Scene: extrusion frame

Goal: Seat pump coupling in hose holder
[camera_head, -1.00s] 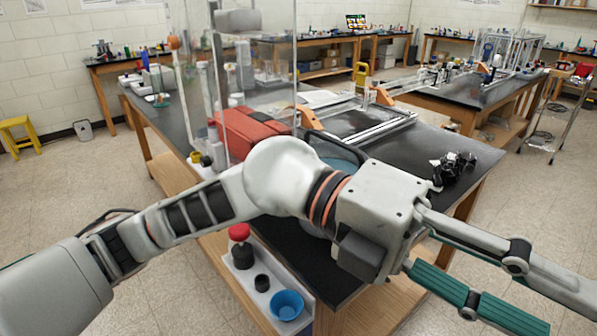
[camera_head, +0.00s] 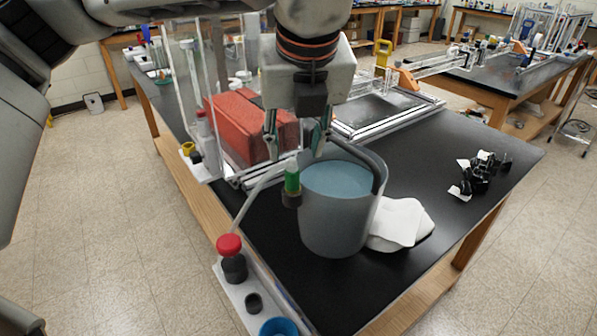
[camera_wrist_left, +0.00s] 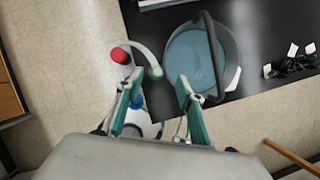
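My left gripper (camera_head: 296,142) points down over the left side of the grey bucket, with its two green-padded fingers apart and nothing between them. Below the fingers is a green coupling with a dark lower end (camera_head: 292,182), at the tip of a pale curved hose (camera_head: 252,199), beside the bucket's left rim. In the left wrist view the coupling (camera_wrist_left: 157,72) appears beyond the open fingertips. The hose comes from near a red-topped dark fitting (camera_head: 231,262) on a white holder strip (camera_head: 236,294) at the table's edge. The strip also has a black ring (camera_head: 254,303) and a blue cup (camera_head: 279,327).
The grey bucket (camera_head: 335,230) holds bluish water. A white cloth (camera_head: 402,224) lies to its right, and black clips (camera_head: 482,172) farther right. A red case (camera_head: 250,125), a clear panel and an aluminium frame (camera_head: 392,120) stand behind. The black tabletop between is clear.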

